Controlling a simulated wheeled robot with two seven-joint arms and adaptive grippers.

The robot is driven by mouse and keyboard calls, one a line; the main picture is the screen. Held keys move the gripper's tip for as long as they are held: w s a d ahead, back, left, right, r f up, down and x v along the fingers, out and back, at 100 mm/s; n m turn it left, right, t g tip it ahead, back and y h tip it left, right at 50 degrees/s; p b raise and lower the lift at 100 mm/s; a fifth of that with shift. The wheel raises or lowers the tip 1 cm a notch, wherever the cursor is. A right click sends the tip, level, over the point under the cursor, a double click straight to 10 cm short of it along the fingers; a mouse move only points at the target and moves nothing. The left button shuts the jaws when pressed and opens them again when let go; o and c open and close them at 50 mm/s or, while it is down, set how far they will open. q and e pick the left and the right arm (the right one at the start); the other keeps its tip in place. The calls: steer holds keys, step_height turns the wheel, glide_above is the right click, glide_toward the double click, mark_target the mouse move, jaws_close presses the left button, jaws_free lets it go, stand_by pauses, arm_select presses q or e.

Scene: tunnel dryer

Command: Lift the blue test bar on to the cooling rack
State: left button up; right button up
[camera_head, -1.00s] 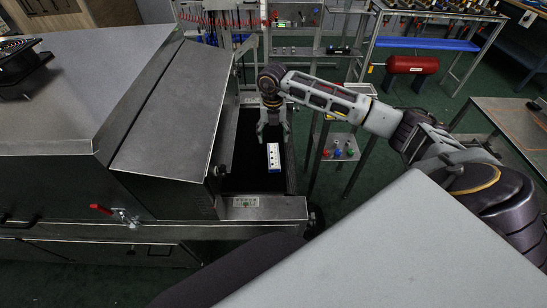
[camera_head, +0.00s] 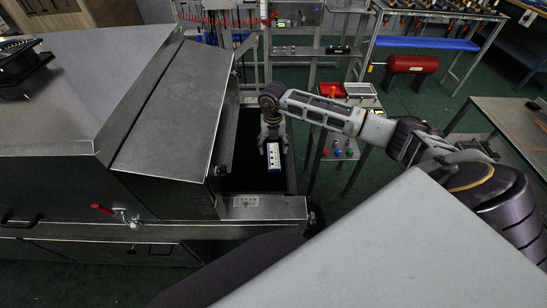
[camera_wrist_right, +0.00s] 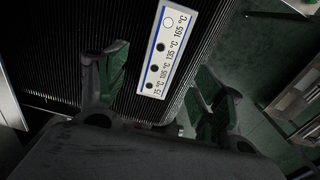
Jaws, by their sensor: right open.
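The blue test bar (camera_head: 274,158) has a white face with temperature marks and a blue edge. It lies on the dark ribbed belt (camera_head: 244,165) at the dryer's open end. In the right wrist view the bar (camera_wrist_right: 167,48) lies beyond the open fingers, in line with the gap between them. My right gripper (camera_head: 272,142) is over the far end of the bar, open and empty; its two fingers also show in the wrist view (camera_wrist_right: 158,88). Whether they touch the bar cannot be told. My left gripper is not in view. I cannot tell which metal stand is the cooling rack.
The steel dryer hood (camera_head: 165,110) stands close to the left of the belt. A small stand (camera_head: 341,150) with coloured knobs and a red tray (camera_head: 332,90) are to the right, beneath and behind my right arm.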

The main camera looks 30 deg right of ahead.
mark_target(274, 156)
steer(key=shift+s+f, duration=0.1)
steer(key=shift+f, duration=0.65)
step_height(274, 156, down, 3)
steer(key=shift+r+p, duration=0.15)
steer(key=shift+p, duration=0.25)
steer(key=shift+f, duration=0.4)
steer(key=c, duration=0.4)
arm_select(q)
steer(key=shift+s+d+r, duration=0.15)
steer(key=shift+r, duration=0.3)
arm_select(e)
steer(key=c, duration=0.8)
